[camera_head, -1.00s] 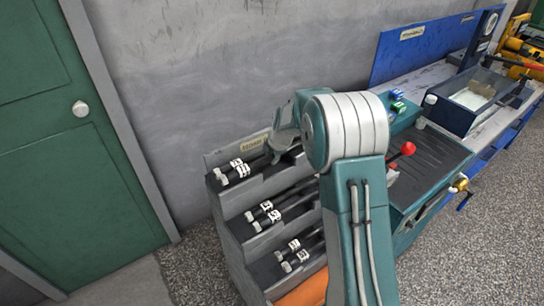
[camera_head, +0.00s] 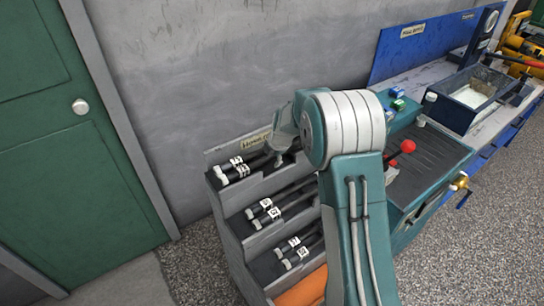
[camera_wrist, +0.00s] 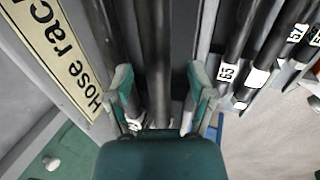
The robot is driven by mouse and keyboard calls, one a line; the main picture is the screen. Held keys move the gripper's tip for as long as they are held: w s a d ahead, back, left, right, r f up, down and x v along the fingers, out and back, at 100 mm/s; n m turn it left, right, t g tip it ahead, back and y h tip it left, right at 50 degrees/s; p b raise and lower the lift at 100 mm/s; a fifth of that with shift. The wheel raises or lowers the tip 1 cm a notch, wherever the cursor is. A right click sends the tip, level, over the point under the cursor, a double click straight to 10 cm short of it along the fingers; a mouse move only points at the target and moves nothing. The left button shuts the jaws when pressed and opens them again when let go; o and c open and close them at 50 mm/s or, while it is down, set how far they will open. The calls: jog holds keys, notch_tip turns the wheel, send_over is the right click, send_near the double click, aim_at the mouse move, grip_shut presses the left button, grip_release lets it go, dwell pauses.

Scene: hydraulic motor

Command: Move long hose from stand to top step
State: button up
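The stepped hose rack (camera_head: 228,205) carries dark hoses with white labels on three steps. Two hoses (camera_head: 240,172) lie side by side on its top step. My gripper (camera_wrist: 163,88) is over the top step, beside the "Hose rack" sign (camera_wrist: 55,50). In the wrist view its two teal fingers stand apart, with dark hoses (camera_wrist: 165,50) running between them. I see no finger closed on a hose; contact is unclear. I cannot tell which hose is the long one.
Lower steps hold more hoses (camera_head: 265,212) (camera_head: 298,250). A teal bench (camera_head: 430,165) with a red knob (camera_head: 407,146) stands right of the rack. The wall is close behind; a green door (camera_head: 70,160) is at left.

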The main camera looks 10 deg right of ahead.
jog(key=v, duration=1.2)
jog(key=shift+f, duration=0.1)
jog(key=s+a+r+m+t, duration=0.1)
jog(key=s+r+m, duration=0.95)
jog(key=s, duration=0.55)
jog(key=s+m+h, duration=0.1)
jog(key=s+m, duration=1.1)
jog(key=s, duration=0.6)
jog(key=shift+s+t+h, duration=0.3)
jog(key=shift+t, duration=0.1)
